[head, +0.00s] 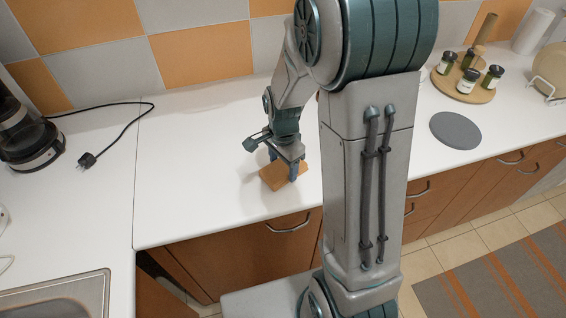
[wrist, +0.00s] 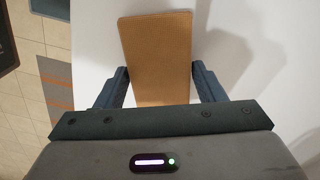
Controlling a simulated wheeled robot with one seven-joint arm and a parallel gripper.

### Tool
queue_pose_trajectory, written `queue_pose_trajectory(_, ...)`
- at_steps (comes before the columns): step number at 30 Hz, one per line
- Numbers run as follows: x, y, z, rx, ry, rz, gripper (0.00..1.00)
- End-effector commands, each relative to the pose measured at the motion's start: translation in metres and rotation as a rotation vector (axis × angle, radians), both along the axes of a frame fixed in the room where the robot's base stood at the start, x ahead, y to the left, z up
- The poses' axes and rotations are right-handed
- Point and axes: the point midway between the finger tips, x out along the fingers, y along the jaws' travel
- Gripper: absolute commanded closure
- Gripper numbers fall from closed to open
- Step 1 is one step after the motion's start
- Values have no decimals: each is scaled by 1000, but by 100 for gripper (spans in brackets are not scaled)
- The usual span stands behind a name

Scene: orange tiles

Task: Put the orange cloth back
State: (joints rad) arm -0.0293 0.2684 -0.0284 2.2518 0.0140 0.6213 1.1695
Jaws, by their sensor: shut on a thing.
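The orange cloth (head: 273,179) is a flat, folded rectangle at the white counter, near its front edge. It also shows in the wrist view (wrist: 156,50), where it lies between the two fingers. My gripper (head: 284,169) reaches down from above and is shut on the cloth, with a finger at each side of it. In the wrist view my gripper (wrist: 160,88) has its fingers against the cloth's long sides. I cannot tell whether the cloth touches the counter.
The white counter (head: 200,150) is clear around the cloth. A coffee maker (head: 28,135) and a loose plug (head: 87,160) are at left, above a sink (head: 60,298). A grey round mat (head: 455,130) and a wooden tray with jars (head: 462,88) are at right.

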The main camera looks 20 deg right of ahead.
Motion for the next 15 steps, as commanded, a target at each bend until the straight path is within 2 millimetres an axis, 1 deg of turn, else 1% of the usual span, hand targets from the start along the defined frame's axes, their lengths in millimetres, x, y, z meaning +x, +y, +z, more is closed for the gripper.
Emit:
queue_pose_trajectory(4, 0, 0, -5, 0, 0, 1, 58)
queue_pose_trajectory(5, 0, 0, -3, 0, 0, 0, 29)
queue_pose_trajectory(6, 0, 0, -3, 0, 0, 0, 18)
queue_pose_trajectory(7, 0, 0, -3, 0, 0, 1, 15)
queue_pose_trajectory(15, 0, 0, -2, 0, 0, 0, 15)
